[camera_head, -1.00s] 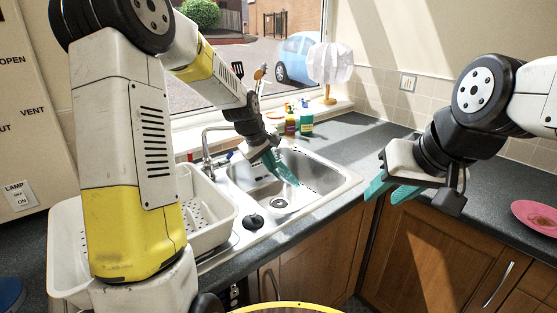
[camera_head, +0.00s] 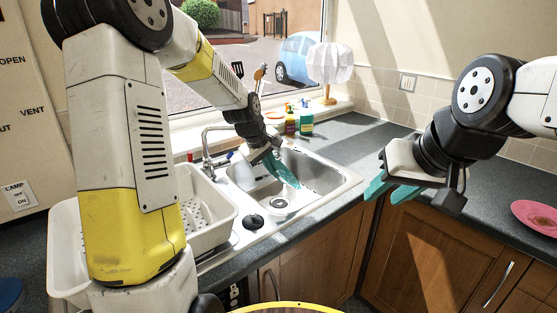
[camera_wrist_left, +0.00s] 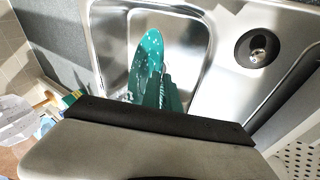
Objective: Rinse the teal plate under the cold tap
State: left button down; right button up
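The teal plate (camera_wrist_left: 147,55) is tilted nearly edge-on to the left wrist camera, with white specks on its face. My left gripper (camera_wrist_left: 163,95) is shut on its near edge and holds it over the steel sink basin (camera_head: 325,183). In the head view the plate (camera_head: 284,171) shows as a narrow teal shape inside the basin, partly merged with the teal fingers. The tap (camera_head: 207,150) stands behind the basin, left of the plate; I see no water stream. My right gripper (camera_head: 390,190) is open and empty in front of the right counter.
A white dish rack (camera_head: 205,215) stands left of the sink. Bottles (camera_head: 306,122) and a white lamp (camera_head: 330,64) stand by the window. A pink plate (camera_head: 536,216) lies on the right counter. The counter (camera_head: 355,138) behind the sink is mostly clear.

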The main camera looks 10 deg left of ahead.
pick_arm(q)
jog(key=s+d+r, duration=0.1)
jog(key=s+r, duration=0.2)
jog(key=r, duration=0.2)
jog(key=shift+s+d, duration=0.2)
jog(key=shift+s, duration=0.15)
dwell(0.3)
